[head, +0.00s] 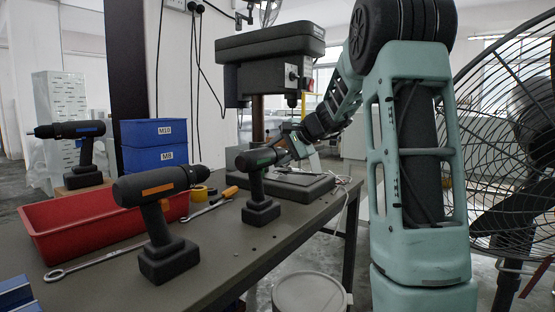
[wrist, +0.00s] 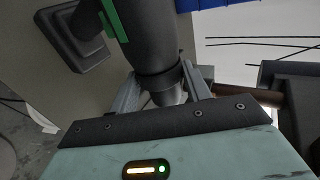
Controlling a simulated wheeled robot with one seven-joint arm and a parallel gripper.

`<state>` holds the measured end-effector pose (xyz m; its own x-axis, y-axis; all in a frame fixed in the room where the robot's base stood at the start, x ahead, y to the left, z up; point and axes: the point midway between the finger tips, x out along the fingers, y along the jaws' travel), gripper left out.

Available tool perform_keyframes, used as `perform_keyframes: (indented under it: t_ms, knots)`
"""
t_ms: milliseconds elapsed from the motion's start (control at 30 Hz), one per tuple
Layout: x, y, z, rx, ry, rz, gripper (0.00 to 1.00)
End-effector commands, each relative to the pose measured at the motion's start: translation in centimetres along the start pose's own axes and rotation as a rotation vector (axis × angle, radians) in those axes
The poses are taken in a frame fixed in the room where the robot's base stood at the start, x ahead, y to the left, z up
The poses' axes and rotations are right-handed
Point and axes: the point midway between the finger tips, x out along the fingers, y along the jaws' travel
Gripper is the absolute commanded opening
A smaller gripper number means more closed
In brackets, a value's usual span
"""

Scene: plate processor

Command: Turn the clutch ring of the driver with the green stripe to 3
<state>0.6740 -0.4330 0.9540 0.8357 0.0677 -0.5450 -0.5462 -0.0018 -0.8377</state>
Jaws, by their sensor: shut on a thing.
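The driver with the green stripe (head: 258,186) stands upright on its battery base on the workbench, its nose toward my arm. In the wrist view its dark body (wrist: 148,35) with the green stripe (wrist: 114,20) fills the upper middle. My gripper (head: 296,144) is at the driver's nose. In the wrist view my gripper (wrist: 164,88) has one finger on each side of the clutch ring (wrist: 160,76) and is shut on it. No numbers or marks on the ring are readable, so its setting cannot be told.
An orange-striped driver (head: 158,188) stands nearer on the bench and a blue-striped one (head: 80,130) at the left. A drill press (head: 270,70) stands behind; a fan (head: 515,130) is right.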

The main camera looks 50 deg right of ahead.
Motion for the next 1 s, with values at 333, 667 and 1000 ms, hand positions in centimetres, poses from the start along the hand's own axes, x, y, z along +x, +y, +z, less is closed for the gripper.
perform_keyframes:
  t_ms: [333,667,1000]
  knots:
    - [0.0,0.0,0.0,0.003,-0.001,-0.001,0.25]
    - [0.0,0.0,0.0,0.002,-0.001,-0.001,0.7]
    - [-3.2,-0.2,-0.1,0.001,0.004,-0.002,0.7]
